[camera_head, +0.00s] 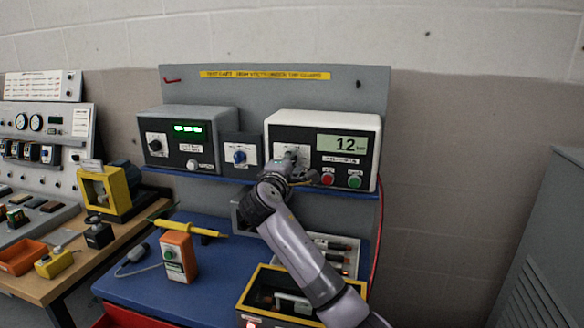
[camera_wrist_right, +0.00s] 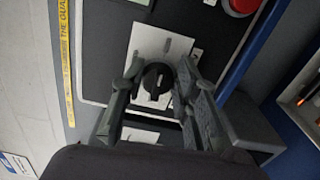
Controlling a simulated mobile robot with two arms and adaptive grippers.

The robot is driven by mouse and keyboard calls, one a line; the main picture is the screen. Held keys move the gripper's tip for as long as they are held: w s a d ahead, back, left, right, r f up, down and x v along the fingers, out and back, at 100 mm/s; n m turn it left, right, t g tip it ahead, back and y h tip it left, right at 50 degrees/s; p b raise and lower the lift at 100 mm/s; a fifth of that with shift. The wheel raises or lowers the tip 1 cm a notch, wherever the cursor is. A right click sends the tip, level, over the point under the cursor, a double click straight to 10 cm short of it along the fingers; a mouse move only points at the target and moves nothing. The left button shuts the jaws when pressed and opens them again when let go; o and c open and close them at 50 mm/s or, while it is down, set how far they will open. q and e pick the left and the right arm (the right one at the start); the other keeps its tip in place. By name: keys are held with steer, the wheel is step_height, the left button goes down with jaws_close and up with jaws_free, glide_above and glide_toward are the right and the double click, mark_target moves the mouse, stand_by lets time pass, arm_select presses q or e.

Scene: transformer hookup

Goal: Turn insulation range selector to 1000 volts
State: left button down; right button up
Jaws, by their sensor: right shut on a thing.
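The insulation tester (camera_head: 322,118) is a white-cased box with a dark front on the cart's shelf, its display reading about 12. Its range selector (camera_wrist_right: 157,82) is a black knob on a white plate, seen in the right wrist view; in the head view my gripper mostly covers it. My right gripper (camera_head: 290,163) is at the left part of the tester's front. In the right wrist view its fingers (camera_wrist_right: 159,74) are on either side of the knob, shut on it. The scale markings are too small to read. My left gripper is not in view.
A red button (camera_head: 327,179) and a green button (camera_head: 354,181) sit right of the knob. A small box with a blue knob (camera_head: 239,157) and a grey instrument (camera_head: 187,137) stand to the left. Below, the blue cart top (camera_head: 215,265) holds an orange device (camera_head: 179,257) and a yellow probe (camera_head: 187,228).

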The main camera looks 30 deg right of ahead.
steer(key=shift+f+m, duration=0.1)
steer(key=shift+m, duration=0.3)
steer(key=o, duration=1.1)
steer(key=shift+c, duration=0.2)
steer(key=v, duration=1.2)
